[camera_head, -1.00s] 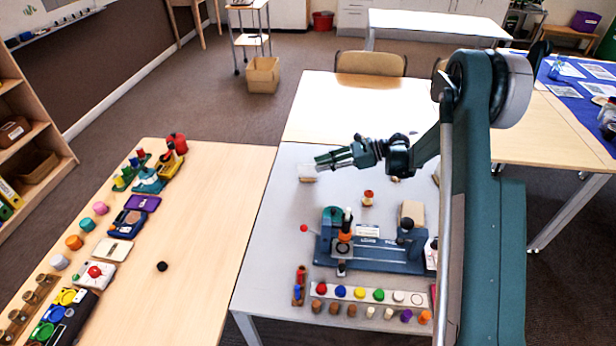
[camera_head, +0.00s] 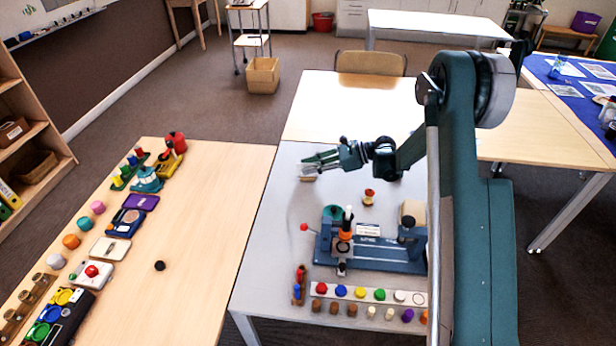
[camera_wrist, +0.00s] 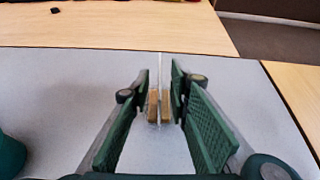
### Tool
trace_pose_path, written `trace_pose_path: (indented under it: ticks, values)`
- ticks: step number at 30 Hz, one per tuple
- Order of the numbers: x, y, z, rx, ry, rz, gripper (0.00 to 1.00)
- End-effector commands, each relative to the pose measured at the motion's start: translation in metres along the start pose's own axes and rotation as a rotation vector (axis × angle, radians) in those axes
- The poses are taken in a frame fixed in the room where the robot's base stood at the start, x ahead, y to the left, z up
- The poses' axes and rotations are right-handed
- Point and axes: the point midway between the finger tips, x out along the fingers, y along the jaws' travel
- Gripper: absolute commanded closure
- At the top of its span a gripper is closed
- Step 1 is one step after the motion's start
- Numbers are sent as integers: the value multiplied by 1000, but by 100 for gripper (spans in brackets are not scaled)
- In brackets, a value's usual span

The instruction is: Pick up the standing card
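The standing card (camera_wrist: 161,66) shows in the wrist view as a thin white upright strip, seen almost edge-on. A small split wooden holder (camera_wrist: 153,106) is at its foot on the grey table. My gripper (camera_wrist: 160,82) is open, with one green ribbed finger on each side of the card and no visible grip on it. In the head view my gripper (camera_head: 307,164) is just above the holder (camera_head: 307,179), near the grey table's left edge. The card is hard to make out there, largely hidden by the fingers.
A blue apparatus (camera_head: 375,254) stands nearer on the grey table (camera_head: 275,245), with a row of coloured pegs in front. A small red-topped piece (camera_head: 369,196) stands right of the holder. A wooden table (camera_head: 205,200) with several toys adjoins on the left.

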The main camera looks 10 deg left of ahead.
Motion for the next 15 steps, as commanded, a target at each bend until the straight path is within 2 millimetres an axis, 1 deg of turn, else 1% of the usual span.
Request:
trace_pose_path:
  ticks: [1, 4, 15]
  values:
    - [5, 0, 0, 0, 0, 1, 80]
    - [9, 0, 0, 0, 0, 0, 80]
    - [9, 0, 0, 0, 0, 0, 80]
